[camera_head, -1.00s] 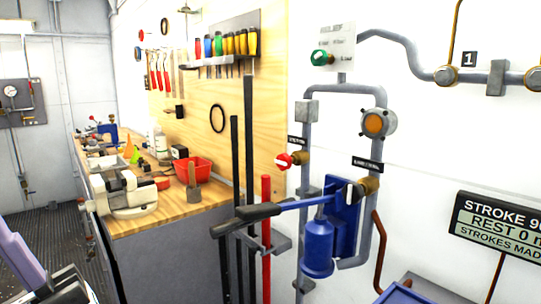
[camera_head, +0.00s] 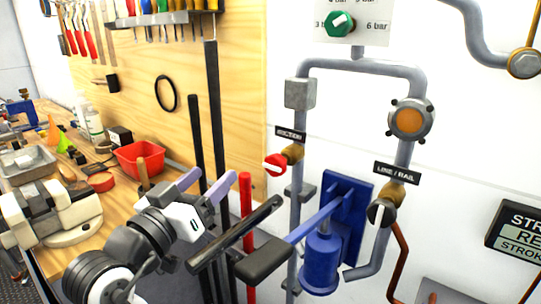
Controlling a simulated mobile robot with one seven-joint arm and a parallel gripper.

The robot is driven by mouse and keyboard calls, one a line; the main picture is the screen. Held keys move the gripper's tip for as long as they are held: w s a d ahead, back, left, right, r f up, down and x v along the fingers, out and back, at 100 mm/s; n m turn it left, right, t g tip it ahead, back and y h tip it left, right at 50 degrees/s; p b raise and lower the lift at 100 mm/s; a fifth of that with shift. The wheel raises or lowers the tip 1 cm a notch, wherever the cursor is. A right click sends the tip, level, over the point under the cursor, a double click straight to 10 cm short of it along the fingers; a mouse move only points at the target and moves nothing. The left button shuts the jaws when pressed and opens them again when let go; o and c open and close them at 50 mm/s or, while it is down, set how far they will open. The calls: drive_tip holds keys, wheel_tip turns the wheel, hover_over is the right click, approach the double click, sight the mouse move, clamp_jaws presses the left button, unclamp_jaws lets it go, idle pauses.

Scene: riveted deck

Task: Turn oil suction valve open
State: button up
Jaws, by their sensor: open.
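The oil suction valve (camera_head: 276,164) has a small red knob with a white mark, on a brass fitting. It sits on the left grey pipe, just below a black label (camera_head: 290,134) that appears to read "SUCTION". My gripper (camera_head: 211,178) is open and empty, its two pale purple fingers spread. In the picture it is left of and slightly below the red knob, apart from it. Nothing hides the knob.
A blue hand pump (camera_head: 322,252) with a long dark handle (camera_head: 235,235) sticks out below the valve. A line/rail valve (camera_head: 380,213) is to the right. Dark bars (camera_head: 213,110) and a red bar (camera_head: 246,207) stand behind my gripper. A workbench (camera_head: 62,262) is at left.

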sight(271, 167)
drive_tip(key=w+d+g+p, duration=0.1)
drive_tip(key=w+d, duration=0.2)
drive_tip(key=w+d+f+m+g+h+p, duration=0.1)
drive_tip(key=w+d, duration=0.3)
drive_tip(key=w+d+f+m+g+h+p, duration=0.1)
drive_tip(key=w+d, duration=0.2)
drive_tip(key=d, duration=0.1)
drive_tip(key=shift+w+d+f, duration=0.2)
drive_tip(key=shift+w+d, duration=0.05)
drive_tip(key=shift+w, duration=0.15)
drive_tip(key=shift+c, duration=0.3)
drive_tip(key=c, duration=0.9)
